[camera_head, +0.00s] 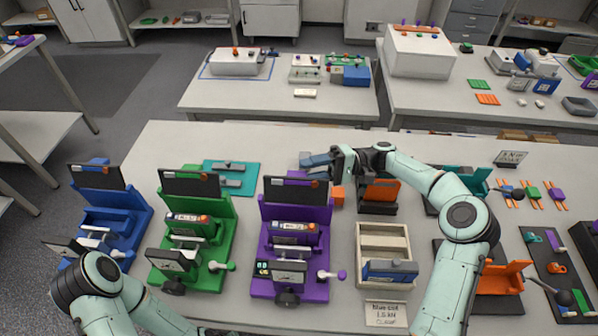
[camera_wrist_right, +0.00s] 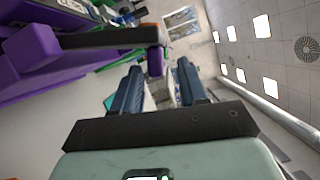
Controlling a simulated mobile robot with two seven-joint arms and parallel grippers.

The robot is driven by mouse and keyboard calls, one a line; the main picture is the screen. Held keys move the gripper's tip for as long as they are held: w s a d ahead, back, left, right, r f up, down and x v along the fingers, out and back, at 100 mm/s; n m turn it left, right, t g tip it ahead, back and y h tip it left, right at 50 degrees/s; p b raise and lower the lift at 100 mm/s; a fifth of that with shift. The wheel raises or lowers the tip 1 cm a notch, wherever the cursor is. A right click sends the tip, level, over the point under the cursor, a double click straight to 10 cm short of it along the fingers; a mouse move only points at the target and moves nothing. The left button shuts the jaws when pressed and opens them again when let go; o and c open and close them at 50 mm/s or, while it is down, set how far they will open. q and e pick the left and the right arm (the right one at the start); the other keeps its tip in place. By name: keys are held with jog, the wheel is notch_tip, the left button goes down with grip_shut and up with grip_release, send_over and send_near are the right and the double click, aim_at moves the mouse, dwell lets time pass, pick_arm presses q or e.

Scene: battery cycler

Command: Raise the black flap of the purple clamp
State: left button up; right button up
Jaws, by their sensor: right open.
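The purple clamp (camera_head: 318,252) stands on the bench in the middle of the head view, holding a battery cell (camera_head: 294,231). Its black flap (camera_head: 294,191) is at the clamp's far end, its broad face showing. In the right wrist view the purple clamp (camera_wrist_right: 28,60) is at the left, and the flap (camera_wrist_right: 105,38) shows as a dark bar reaching toward the fingers. In the wrist view the flap's end appears between the fingertips (camera_wrist_right: 160,68); contact is unclear. My left gripper is out of view.
A green clamp (camera_head: 217,245) and a blue clamp (camera_head: 133,222) stand to the left. A beige tray (camera_head: 405,240) is right of the purple clamp. A teal mat (camera_head: 249,167) lies behind the green clamp.

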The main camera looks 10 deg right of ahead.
jog(key=d, duration=0.4)
jog(key=shift+w+f, duration=0.15)
jog(key=shift+f, duration=0.05)
dwell(0.3)
